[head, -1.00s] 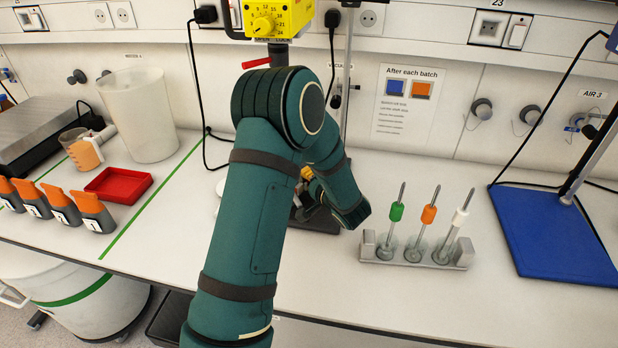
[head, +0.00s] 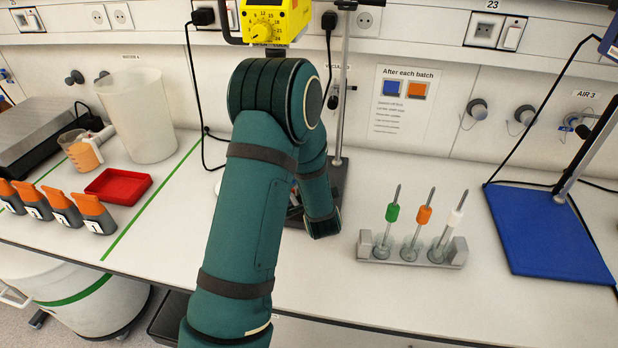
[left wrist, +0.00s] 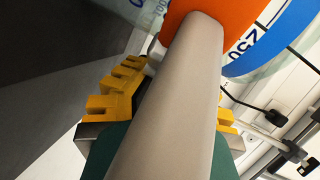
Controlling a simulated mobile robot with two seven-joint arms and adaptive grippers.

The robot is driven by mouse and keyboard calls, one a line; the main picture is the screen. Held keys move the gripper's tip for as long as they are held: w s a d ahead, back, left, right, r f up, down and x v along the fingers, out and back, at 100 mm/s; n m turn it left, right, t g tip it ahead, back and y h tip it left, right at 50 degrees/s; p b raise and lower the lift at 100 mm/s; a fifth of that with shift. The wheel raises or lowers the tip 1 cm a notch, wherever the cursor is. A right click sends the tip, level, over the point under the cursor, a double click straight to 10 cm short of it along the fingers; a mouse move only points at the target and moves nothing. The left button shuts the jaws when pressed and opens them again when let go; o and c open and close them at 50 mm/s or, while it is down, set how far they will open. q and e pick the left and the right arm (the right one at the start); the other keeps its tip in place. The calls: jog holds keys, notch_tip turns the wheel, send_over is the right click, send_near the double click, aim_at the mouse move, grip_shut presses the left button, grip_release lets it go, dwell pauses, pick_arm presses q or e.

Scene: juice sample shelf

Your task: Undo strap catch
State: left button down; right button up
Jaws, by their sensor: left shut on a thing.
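My left arm reaches over the bench in the head view and hides its own gripper and what it works on. In the left wrist view my left gripper (left wrist: 170,105) has yellow ridged fingers on either side of a long grey bar (left wrist: 178,85) and is shut on it. The bar's far end meets an orange round surface (left wrist: 205,25). I cannot make out the strap catch itself. My right gripper is not in view.
A yellow dial unit (head: 272,22) is above my arm, near a stand rod (head: 346,90). A rack (head: 410,250) with green, orange and white-collared rods stands right of my arm. A blue board (head: 550,230) lies far right. A red tray (head: 118,186) and several orange-topped containers (head: 62,205) are left.

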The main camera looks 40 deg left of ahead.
pick_arm(q)
jog(key=shift+d+m+t+h, duration=0.15)
jog(key=shift+m+t+h, duration=0.35)
jog(key=shift+m, duration=0.1)
jog(key=shift+r, duration=0.1)
jog(key=c, duration=1)
grip_release()
jog(key=shift+w, duration=0.1)
jog(key=shift+c, duration=0.2)
jog(key=shift+d, duration=0.1)
jog(key=v, duration=0.7)
jog(key=shift+s, duration=0.3)
jog(key=shift+c, duration=0.4)
